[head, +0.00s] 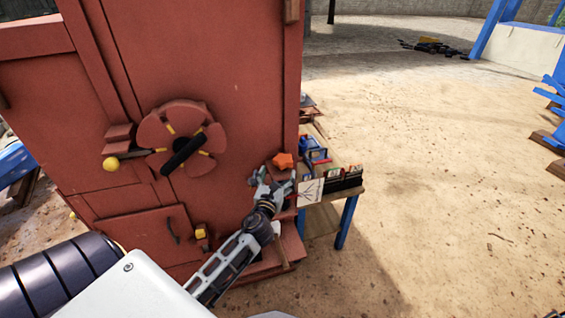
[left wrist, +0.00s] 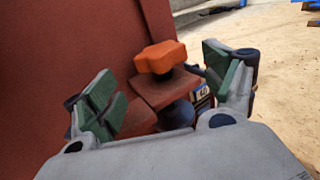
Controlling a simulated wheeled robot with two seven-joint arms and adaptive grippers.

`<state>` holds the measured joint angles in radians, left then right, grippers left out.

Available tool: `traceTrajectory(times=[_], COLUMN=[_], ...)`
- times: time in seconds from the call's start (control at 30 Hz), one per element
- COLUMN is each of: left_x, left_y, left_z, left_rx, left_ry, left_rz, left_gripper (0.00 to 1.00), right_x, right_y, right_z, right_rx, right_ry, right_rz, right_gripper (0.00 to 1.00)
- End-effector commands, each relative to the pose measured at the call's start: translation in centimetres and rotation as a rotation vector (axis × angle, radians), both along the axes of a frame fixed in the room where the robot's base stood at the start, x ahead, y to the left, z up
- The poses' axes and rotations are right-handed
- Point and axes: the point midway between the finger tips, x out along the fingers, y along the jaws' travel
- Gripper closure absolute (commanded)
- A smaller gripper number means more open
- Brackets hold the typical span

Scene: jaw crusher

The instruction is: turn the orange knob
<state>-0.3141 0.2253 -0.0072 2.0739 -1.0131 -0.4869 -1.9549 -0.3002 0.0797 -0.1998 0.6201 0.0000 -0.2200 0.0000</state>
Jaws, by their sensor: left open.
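The orange knob (head: 284,160) stands on a small red ledge at the right side of the red machine (head: 225,70). In the left wrist view the knob (left wrist: 160,57) is lobed and sits on a short dark stem above a red bracket (left wrist: 165,88). My left gripper (head: 272,182) is just below and in front of the knob in the head view. In the left wrist view its two green-padded fingers (left wrist: 160,88) are spread wide, with the knob between and beyond them, not touching it. My right gripper is not in view.
A round red handwheel (head: 182,140) with a black bar and a yellow ball lever (head: 110,163) are on the machine's front. A small table (head: 350,193) with blue legs and several items stands right of the machine. The sandy ground further right is open.

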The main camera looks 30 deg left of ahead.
Motion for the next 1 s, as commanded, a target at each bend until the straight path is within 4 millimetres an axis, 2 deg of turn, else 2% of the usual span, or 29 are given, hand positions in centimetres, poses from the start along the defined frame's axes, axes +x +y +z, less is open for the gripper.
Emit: traceTrajectory(times=[0.7, 1.0], left_x=[5.8, 7.1], left_y=[2.0, 2.5], left_z=[0.1, 0.0], left_rx=[-0.001, -0.002], left_ry=[-0.001, -0.001], left_rz=[0.001, 0.000], left_gripper=[0.16, 0.16], right_x=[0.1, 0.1], right_y=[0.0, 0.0], right_z=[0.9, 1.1], right_rx=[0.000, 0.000], right_ry=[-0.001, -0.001], right_rz=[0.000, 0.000], right_gripper=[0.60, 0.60])
